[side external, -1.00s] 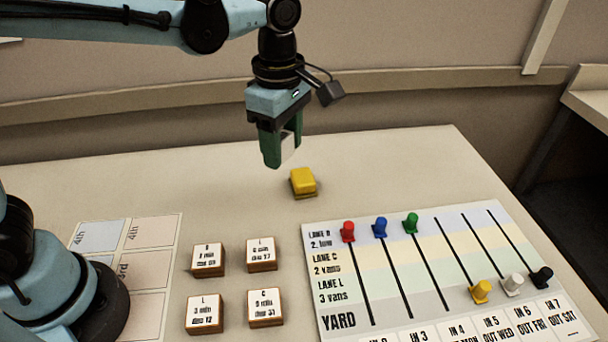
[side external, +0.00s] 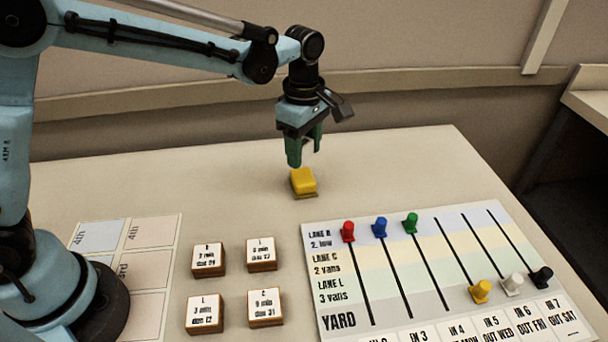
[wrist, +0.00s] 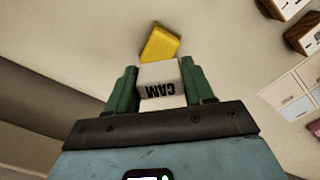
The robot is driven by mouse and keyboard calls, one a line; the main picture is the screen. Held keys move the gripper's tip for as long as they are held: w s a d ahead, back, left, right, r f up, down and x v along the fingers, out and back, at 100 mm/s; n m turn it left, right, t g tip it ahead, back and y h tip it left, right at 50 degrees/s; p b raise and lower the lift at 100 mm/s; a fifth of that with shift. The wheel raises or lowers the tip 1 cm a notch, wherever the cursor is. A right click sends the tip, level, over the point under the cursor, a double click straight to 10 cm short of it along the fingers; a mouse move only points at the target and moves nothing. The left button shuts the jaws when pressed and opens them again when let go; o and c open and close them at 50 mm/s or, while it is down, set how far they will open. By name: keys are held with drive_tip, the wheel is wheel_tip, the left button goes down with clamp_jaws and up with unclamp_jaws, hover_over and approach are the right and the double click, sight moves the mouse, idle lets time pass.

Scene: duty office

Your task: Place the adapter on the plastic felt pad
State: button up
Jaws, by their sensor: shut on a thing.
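My gripper (side external: 304,153) is above the table, just behind and above a yellow block (side external: 303,180) in the side view. In the wrist view my gripper (wrist: 159,72) is shut on a pale grey block marked "CAM" (wrist: 160,80), held between the green fingers. The yellow block (wrist: 160,42) shows just beyond the held block in that view; I cannot tell whether they touch. The yellow block has a darker edge along its base. I cannot make out anything that is clearly a felt pad.
Several wooden blocks with white labels (side external: 207,258) stand front left of centre. A board with slots and coloured pegs (side external: 392,295) lies at the front right. A sheet of pale cards (side external: 150,232) lies at left. The table's back is clear around the yellow block.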

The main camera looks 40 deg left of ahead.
sight(304, 163)
drive_tip(key=shift+w+a+f, duration=0.1)
drive_tip(key=shift+f, duration=2)
drive_tip(key=shift+f, duration=0.1)
drive_tip(key=o, duration=1)
